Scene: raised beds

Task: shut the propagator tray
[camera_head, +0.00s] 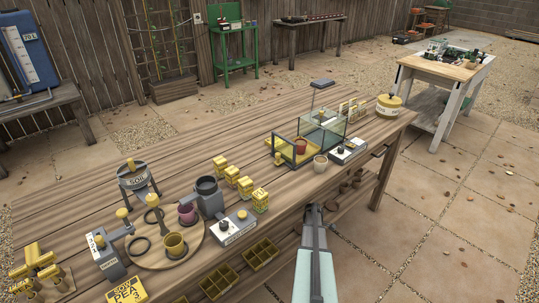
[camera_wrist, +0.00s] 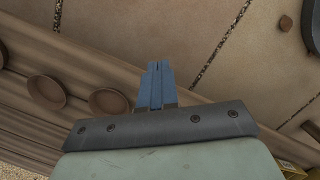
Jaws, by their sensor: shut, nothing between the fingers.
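The propagator (camera_head: 335,128) is a clear glass box with a dark frame, standing on the wooden bench. Its dark-rimmed tray end (camera_head: 283,151) sticks out at the left, with a yellow knob (camera_head: 278,159) on it. A terracotta pot (camera_head: 301,146) shows inside the frame. How far the tray is out is hard to tell. My gripper (camera_head: 313,208) is at the bench's front edge, in front of the propagator and apart from it. In the wrist view its blue fingers (camera_wrist: 157,84) are together and empty, over the paving.
Yellow blocks (camera_head: 246,186) and a round wooden board (camera_head: 165,258) with pots lie left. Saucers (camera_wrist: 47,90) sit on a low shelf.

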